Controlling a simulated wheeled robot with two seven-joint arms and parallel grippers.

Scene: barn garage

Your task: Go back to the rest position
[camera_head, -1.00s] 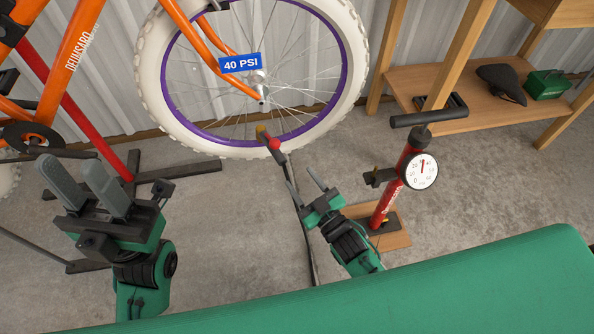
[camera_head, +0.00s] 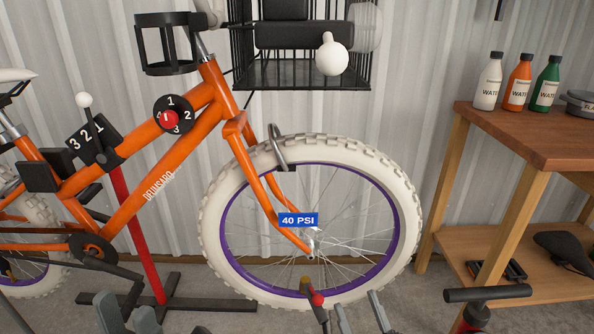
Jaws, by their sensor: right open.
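My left gripper (camera_head: 127,318) shows only its grey fingertips at the bottom edge, apart, with nothing between them. My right gripper (camera_head: 361,318) shows two thin fingertips at the bottom edge, spread apart and empty, just right of the pump hose head (camera_head: 315,298). The hose head, red with a yellowish tip, is at the lower rim of the front wheel (camera_head: 409,215); I cannot tell how firmly it sits there. A blue "40 PSI" label (camera_head: 298,220) shows over the wheel. The orange bike (camera_head: 165,185) stands upright. The rest of both grippers is out of view.
The red floor pump's black handle (camera_head: 487,293) is at the lower right. A wooden bench (camera_head: 545,135) with several bottles stands at the right. A red repair stand (camera_head: 140,240) with dark feet holds the left floor. A black basket (camera_head: 290,75) hangs over the wheel.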

